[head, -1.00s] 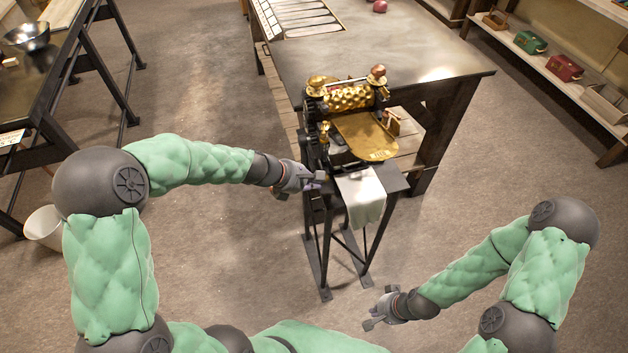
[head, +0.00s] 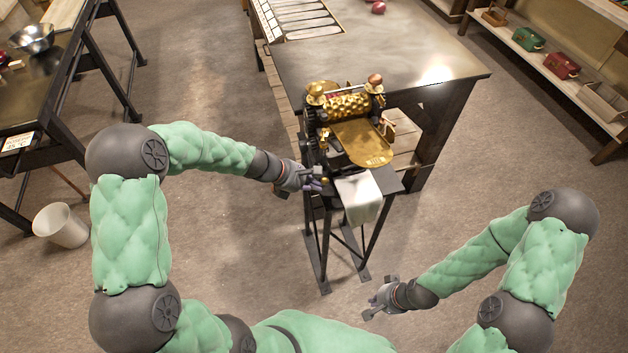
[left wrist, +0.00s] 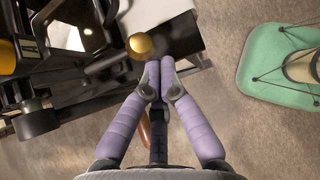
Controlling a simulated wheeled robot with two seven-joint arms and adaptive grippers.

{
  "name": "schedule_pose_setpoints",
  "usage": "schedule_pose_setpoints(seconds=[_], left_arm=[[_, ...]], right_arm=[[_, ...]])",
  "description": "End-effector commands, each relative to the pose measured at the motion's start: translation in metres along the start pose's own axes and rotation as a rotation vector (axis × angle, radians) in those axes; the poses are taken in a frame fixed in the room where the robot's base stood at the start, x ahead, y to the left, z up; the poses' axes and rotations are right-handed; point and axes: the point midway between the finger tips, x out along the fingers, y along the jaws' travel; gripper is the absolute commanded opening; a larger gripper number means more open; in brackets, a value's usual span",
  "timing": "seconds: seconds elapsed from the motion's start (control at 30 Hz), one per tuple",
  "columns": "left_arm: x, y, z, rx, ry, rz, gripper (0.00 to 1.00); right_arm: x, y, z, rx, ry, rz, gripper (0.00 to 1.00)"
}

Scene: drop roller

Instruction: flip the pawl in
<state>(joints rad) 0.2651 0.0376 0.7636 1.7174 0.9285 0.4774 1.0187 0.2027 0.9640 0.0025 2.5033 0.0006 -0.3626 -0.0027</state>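The roller machine (head: 350,105), with a gold embossed roller and gold plate, stands on a dark narrow stand. A small gold ball knob (head: 324,181) is low on its near left side; it shows large in the left wrist view (left wrist: 140,45). I cannot tell for sure which part is the pawl. My left gripper (head: 318,184) is at that side; in the left wrist view its purple fingertips (left wrist: 160,66) are together, just beside the ball, with nothing seen between them. Contact is unclear. My right gripper (head: 374,306) hangs low right of the stand, apart from everything, fingers spread.
A white cloth (head: 359,198) hangs over the stand's front edge. A big table (head: 400,60) stands behind the machine. A white bucket (head: 60,226) is on the floor at left. Shelves with boxes (head: 562,65) line the right. The floor between is clear.

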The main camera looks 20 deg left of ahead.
Motion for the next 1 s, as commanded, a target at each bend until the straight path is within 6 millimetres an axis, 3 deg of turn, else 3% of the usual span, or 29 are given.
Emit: schedule_pose_setpoints(seconds=[0.03, 0.5, 1.0], left_arm=[[-0.006, 0.001, 0.006, -0.012, -0.001, -0.013, 0.00], [-0.013, 0.001, 0.013, -0.123, -0.001, -0.132, 0.00], [-0.019, 0.002, 0.018, -0.186, -0.002, -0.200, 0.00]], right_arm=[[-0.013, -0.004, 0.000, 0.000, 0.000, 0.000, 0.00], [-0.063, -0.022, 0.002, 0.000, 0.000, 0.000, 0.00], [-0.092, -0.033, 0.004, 0.000, 0.000, 0.000, 0.00]])
